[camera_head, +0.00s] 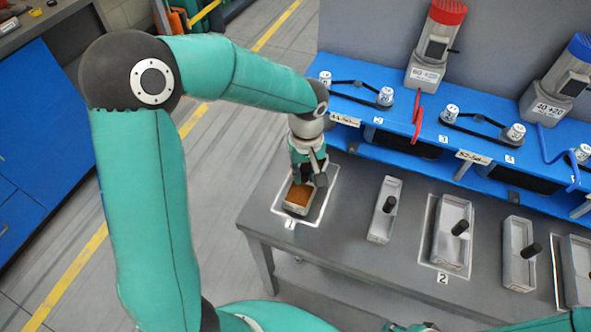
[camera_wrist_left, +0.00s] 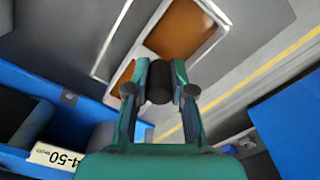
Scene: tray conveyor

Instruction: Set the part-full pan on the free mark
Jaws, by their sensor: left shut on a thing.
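My left gripper (camera_head: 308,180) is shut on the black upright handle (camera_wrist_left: 160,82) of a metal pan (camera_head: 297,209). Brown filling (camera_wrist_left: 186,28) shows in this pan on both sides of the handle. The pan is inside the white outline of mark 1 (camera_head: 316,223); whether it touches the table I cannot tell. The gripper hides part of the pan. Another pan (camera_head: 440,248) stands inside the outline of mark 2 (camera_head: 426,258) and looks empty. My right gripper is not in view.
Two more pans with black handles, one (camera_head: 378,226) left of mark 2 and one (camera_head: 511,243) right of it, stand outside outlines. Another pan (camera_head: 574,262) is cut off at the right edge. A blue conveyor bench (camera_head: 400,128) with motors runs behind the grey table (camera_head: 345,247).

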